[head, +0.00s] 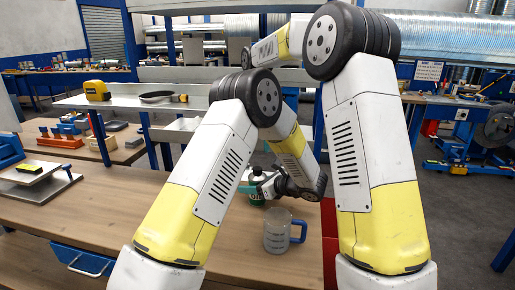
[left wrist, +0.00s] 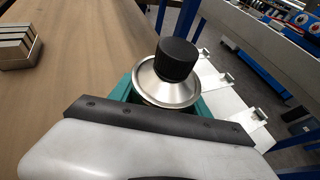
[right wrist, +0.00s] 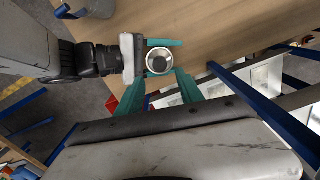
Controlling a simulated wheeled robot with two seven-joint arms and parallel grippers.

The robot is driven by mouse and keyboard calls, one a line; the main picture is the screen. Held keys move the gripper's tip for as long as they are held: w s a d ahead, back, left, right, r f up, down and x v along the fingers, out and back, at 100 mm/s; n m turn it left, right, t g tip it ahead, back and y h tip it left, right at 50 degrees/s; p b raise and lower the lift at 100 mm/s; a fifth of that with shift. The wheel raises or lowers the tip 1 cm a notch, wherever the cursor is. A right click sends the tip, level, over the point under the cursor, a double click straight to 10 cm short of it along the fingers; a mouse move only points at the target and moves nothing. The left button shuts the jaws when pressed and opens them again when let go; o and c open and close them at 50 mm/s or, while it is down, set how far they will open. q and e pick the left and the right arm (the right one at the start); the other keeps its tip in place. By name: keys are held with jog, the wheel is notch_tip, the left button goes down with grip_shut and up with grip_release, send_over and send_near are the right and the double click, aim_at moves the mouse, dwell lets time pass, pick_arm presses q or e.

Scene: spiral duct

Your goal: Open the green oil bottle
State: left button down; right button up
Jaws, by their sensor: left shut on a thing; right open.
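The green oil bottle (head: 257,203) stands on the wooden bench in the head view, mostly hidden by my left gripper (head: 257,186). The left wrist view shows its silver conical top (left wrist: 162,88) and black cap (left wrist: 177,58), which is on the bottle. My left gripper is shut around the bottle below the cone, with teal fingers on either side. In the right wrist view, the silver top (right wrist: 159,60) shows from above. My right gripper (right wrist: 158,82) is open, its teal fingertips above and near the bottle, with nothing held. It is hidden behind my arms in the head view.
A grey measuring jug (head: 278,232) with a blue handle stands close in front of the bottle. A shelf (head: 130,102) behind carries a yellow tape measure (head: 97,91). White bins (right wrist: 265,82) stand beyond the bench edge.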

aim_at(257, 168)
jog(key=m, duration=1.1)
jog(key=shift+f, duration=4)
